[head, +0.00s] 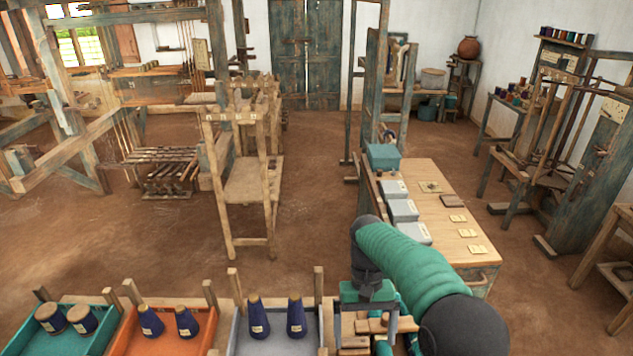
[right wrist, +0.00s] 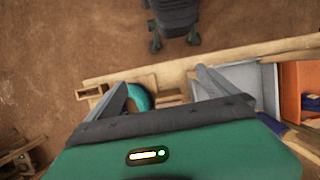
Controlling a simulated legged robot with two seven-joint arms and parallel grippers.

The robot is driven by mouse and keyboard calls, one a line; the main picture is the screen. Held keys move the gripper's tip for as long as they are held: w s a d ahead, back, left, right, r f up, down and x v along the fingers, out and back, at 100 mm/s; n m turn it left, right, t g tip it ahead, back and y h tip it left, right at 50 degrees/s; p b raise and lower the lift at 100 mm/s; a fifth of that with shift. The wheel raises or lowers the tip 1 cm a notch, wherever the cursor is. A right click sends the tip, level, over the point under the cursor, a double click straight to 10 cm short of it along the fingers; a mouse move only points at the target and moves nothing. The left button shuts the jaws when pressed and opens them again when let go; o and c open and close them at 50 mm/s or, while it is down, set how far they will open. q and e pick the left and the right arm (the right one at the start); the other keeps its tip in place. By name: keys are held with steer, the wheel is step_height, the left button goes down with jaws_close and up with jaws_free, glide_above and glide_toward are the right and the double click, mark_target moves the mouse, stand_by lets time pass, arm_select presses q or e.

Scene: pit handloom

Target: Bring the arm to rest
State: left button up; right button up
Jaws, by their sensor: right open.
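My right arm (head: 410,262), in a green sleeve, comes in from the lower right of the head view. It bends down at the wrist, and my right gripper (head: 368,298) hangs over the right end of the front bench. In the right wrist view the two grey fingers of the right gripper (right wrist: 161,78) are spread apart, with nothing held between them. A teal curved thing (right wrist: 139,96) shows between the fingers in the picture; I cannot tell its distance from them. The fingertips are hard to make out in the head view. My left gripper is not in view.
On the front bench stand a teal tray (head: 88,340), an orange tray (head: 203,343) and a grey tray (head: 306,335) with dark blue cones, and upright wooden pegs. A wooden table (head: 440,215) with grey boxes stands beyond my arm. Brown floor (head: 310,215) lies open mid-room.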

steer(key=s+d+f+t+b, duration=0.1)
steer(key=s+d+f+t, duration=0.1)
steer(key=s, duration=0.5)
steer(key=s+d+f+t+b, duration=0.1)
steer(key=s+d+f+t, duration=0.2)
steer(key=s+d, duration=0.4)
steer(key=shift+s+m+t, duration=0.3)
steer(key=shift+s+t, duration=0.5)
steer(key=shift+w+f, duration=0.1)
